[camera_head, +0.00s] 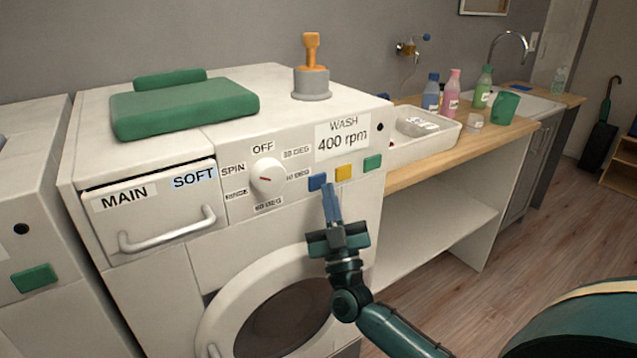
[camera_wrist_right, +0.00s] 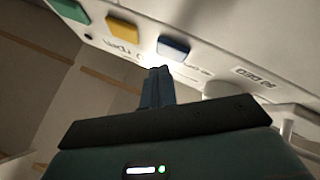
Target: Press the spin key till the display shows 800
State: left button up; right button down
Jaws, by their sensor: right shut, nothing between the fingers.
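The white washing machine (camera_head: 290,222) has a display (camera_head: 342,137) that reads "WASH 400 rpm". Below it sit a blue key (camera_head: 317,181), a yellow key (camera_head: 343,172) and a green key (camera_head: 372,163). No readable label marks which key is spin. My right gripper (camera_head: 330,187) is shut and empty, its fingertips pointing up close to the blue key. In the wrist view the fingertips (camera_wrist_right: 158,70) lie just below the blue key (camera_wrist_right: 173,47), with a small gap apparent. My left gripper is out of view.
A white dial (camera_head: 267,177) and a drawer handle (camera_head: 168,234) are left of the keys. The round door (camera_head: 262,300) is below. A counter with bottles stands right.

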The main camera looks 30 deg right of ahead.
jog(key=shift+w, duration=0.1)
jog(key=shift+w, duration=0.3)
jog(key=shift+w, duration=0.35)
dwell(0.8)
dwell(0.4)
jog(key=shift+s+p, duration=0.45)
jog(key=shift+s, duration=0.3)
jog(key=s+p, duration=0.2)
jog(key=s, duration=0.3)
jog(key=shift+d+p, duration=0.2)
jog(key=shift+p, duration=0.2)
